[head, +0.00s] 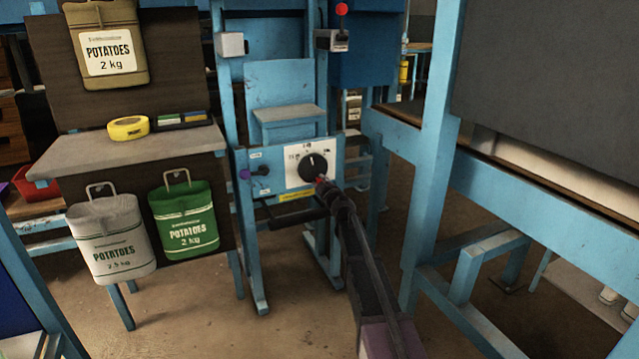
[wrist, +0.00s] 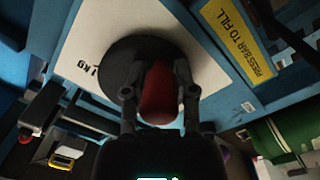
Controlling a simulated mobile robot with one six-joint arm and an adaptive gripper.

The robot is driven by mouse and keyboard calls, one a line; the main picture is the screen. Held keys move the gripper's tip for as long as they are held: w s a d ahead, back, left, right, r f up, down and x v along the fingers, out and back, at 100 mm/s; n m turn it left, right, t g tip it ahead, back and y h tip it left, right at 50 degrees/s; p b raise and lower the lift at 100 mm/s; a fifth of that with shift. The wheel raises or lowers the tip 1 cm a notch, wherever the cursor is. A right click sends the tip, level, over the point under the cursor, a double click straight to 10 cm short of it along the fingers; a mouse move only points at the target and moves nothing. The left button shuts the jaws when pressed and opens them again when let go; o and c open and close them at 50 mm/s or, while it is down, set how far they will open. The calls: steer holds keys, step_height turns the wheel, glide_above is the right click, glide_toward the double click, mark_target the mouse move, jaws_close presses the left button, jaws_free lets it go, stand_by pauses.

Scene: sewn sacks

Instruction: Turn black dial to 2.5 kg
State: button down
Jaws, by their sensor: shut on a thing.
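The black dial (head: 312,165) sits on a white plate (head: 296,178) on the front of the blue filling machine. In the wrist view the dial (wrist: 112,62) is a dark disc with a red grip (wrist: 159,94) standing out from it. My gripper (head: 323,184) reaches the lower right part of the dial; in the wrist view my gripper (wrist: 156,90) has a finger on either side of the red grip and is shut on it. A label ending in "1 KG" shows beside the dial in the wrist view. The other scale marks are too small to read or hidden.
Left hang a white 2.5 kg sack (head: 110,238), a green 2 kg sack (head: 184,215) and a brown 2 kg sack (head: 107,45). Yellow tape (head: 128,128) lies on the grey shelf. A blue frame (head: 432,160) stands close right of my arm. A yellow "PRESS BAR TO FILL" label (wrist: 238,42) is near the dial.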

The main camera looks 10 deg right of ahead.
steer(key=shift+d, duration=0.1)
steer(key=n, duration=0.2)
steer(key=d+n, duration=0.1)
steer(key=shift+w+r, duration=0.15)
steer(key=shift+r, duration=0.1)
steer(key=shift+w+d+r+n+p, duration=0.1)
steer(key=shift+d+r+n+p, duration=0.05)
steer(key=shift+n, duration=0.7)
steer(key=shift+w+d+r+n+p, duration=0.1)
steer(key=shift+d+r+n+p, duration=0.1)
steer(key=shift+n, duration=0.6)
steer(key=shift+d+r+n+p, duration=0.15)
steer(key=shift+n, duration=0.7)
steer(key=shift+c, duration=2)
jaws_free()
steer(key=shift+s, duration=0.1)
